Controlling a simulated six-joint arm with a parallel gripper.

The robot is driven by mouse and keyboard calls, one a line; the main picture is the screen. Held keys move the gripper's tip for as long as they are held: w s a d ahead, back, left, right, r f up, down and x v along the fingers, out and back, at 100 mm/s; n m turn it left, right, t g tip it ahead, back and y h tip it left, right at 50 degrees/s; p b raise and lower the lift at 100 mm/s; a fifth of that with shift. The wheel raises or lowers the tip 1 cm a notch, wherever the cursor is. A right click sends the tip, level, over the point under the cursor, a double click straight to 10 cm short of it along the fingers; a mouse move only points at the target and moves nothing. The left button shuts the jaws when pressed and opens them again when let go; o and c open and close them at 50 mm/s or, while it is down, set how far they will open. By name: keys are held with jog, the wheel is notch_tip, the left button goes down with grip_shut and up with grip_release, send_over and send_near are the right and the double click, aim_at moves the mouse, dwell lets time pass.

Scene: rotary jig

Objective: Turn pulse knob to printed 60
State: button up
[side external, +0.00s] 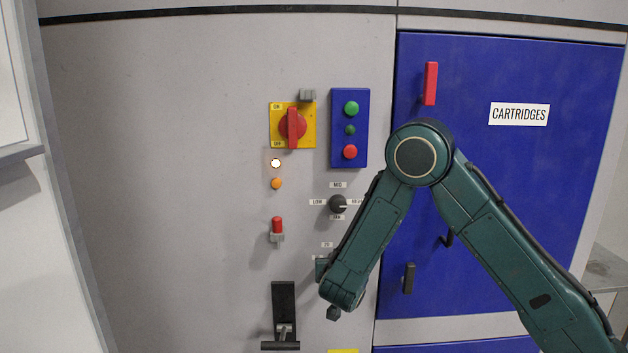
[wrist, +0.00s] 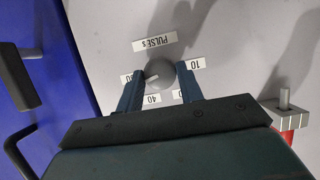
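The pulse knob (wrist: 161,73) is a round dark grey knob below an upside-down "PULSE s" label (wrist: 153,43) in the wrist view. A light pointer line on it points left, toward a partly covered label (wrist: 126,78) ending in 0. Labels "40" (wrist: 152,99) and "10" (wrist: 195,65) are readable; another between them is partly covered. My gripper (wrist: 161,68) has one finger on each side of the knob, both seeming to touch it. In the side view, my gripper (side external: 321,268) is at the panel and hides the knob.
A LOW/MID/HIGH knob (side external: 338,204) is just above my gripper. A black lever (side external: 284,325) and a red-tipped toggle (side external: 277,227) are to the left. The blue cartridges door (side external: 520,170) with handles is to the right, behind my arm.

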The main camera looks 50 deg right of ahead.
jog(key=shift+s+m+t+y, duration=0.1)
jog(key=shift+m+t+y, duration=0.4)
jog(key=shift+m, duration=0.5)
jog(key=o, duration=1)
jog(key=v, duration=1.3)
jog(key=shift+s+a, duration=0.2)
jog(key=shift+s, duration=0.15)
jog(key=shift+d, duration=0.1)
